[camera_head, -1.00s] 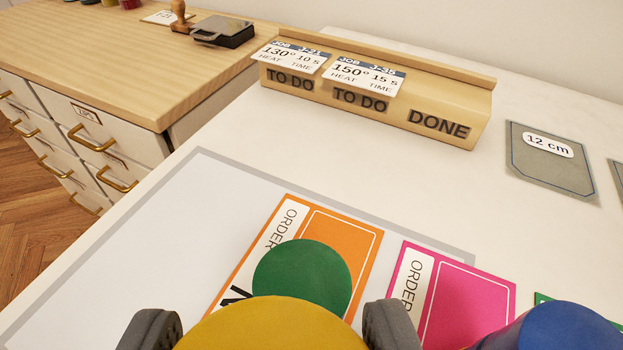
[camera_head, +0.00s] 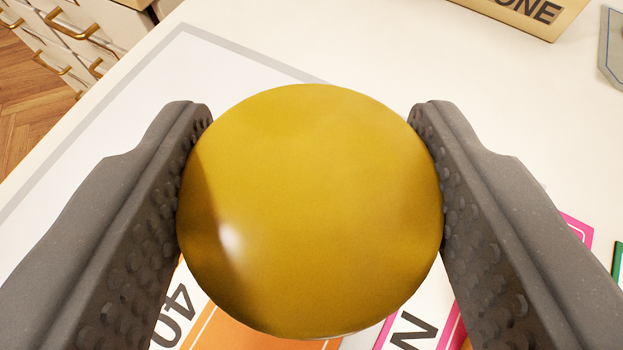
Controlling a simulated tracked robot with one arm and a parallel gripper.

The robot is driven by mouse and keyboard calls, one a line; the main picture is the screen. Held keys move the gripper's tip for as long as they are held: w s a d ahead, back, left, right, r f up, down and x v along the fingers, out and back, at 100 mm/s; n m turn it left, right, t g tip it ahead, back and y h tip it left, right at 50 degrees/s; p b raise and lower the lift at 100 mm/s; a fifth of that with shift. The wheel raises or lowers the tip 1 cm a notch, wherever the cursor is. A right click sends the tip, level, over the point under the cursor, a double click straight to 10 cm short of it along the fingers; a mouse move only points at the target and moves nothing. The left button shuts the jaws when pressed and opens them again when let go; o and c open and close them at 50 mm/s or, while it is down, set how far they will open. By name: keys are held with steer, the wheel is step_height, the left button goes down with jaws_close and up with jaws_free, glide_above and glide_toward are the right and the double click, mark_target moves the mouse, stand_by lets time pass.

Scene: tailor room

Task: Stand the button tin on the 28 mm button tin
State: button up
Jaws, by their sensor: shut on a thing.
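A round yellow tin (camera_head: 312,210), seen from above, fills the middle of the view. My gripper (camera_head: 311,115) is shut on it, with one dark, studded finger against each side. I cannot tell from here how high the yellow tin is or what lies directly under it. No green tin shows; anything below the yellow tin is hidden by it.
An orange order card (camera_head: 255,333) and a pink order card (camera_head: 578,232) lie partly hidden below. The wooden job rack (camera_head: 530,12) is at the upper right, a grey card (camera_head: 612,50) at the right edge. The white table is clear behind the tin.

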steer(key=o, duration=1)
steer(key=shift+b+v, duration=0.5)
steer(key=shift+v, duration=5.55)
steer(key=shift+d, duration=0.1)
